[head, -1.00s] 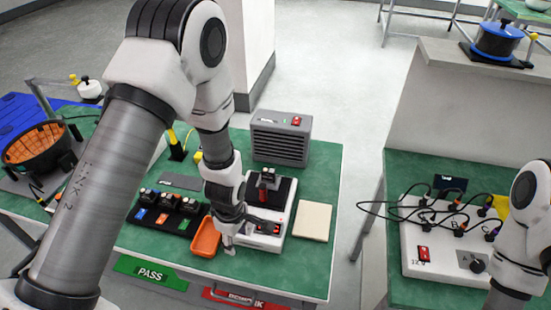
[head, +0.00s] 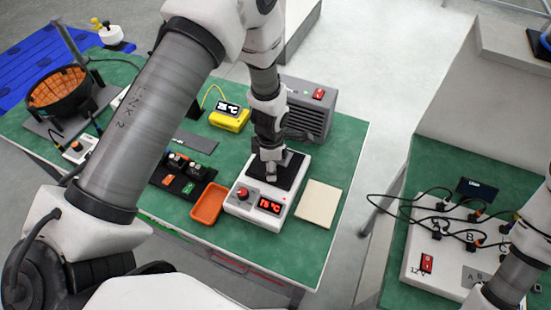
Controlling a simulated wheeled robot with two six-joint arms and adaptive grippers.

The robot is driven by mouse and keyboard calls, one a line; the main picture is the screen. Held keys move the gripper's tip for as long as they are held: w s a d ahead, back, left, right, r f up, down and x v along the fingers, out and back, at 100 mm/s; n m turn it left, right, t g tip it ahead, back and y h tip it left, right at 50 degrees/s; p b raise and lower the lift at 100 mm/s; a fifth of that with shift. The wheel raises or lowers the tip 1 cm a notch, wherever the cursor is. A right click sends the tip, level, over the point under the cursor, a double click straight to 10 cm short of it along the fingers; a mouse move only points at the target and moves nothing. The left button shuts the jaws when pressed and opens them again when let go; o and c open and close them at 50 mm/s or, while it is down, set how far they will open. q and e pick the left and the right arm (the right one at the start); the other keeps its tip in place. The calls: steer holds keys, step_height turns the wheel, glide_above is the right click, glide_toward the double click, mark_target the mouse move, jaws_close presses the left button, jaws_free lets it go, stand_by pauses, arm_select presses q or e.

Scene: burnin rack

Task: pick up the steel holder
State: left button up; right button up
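My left gripper (head: 270,176) points down over the black top of the white hot plate (head: 240,207), whose display reads 75 °C. Its fingers are small and seen end-on, so I cannot tell whether they are open or shut or hold anything. I cannot make out a steel holder for certain; the gripper hides the middle of the black plate. My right arm shows at the lower right edge, but its gripper is out of view.
An orange tray (head: 209,205) and a black rack (head: 165,185) with small modules stand left of the hot plate. A cream pad (head: 318,204) lies right of it. A grey heater box (head: 307,118) and yellow meter (head: 229,121) stand behind. The right bench holds a wired white board (head: 440,245).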

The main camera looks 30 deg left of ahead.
arm_select(q)
steer(key=shift+s, duration=0.1)
steer(key=shift+s+r, duration=0.15)
steer(key=shift+c, duration=1.4)
jaws_close()
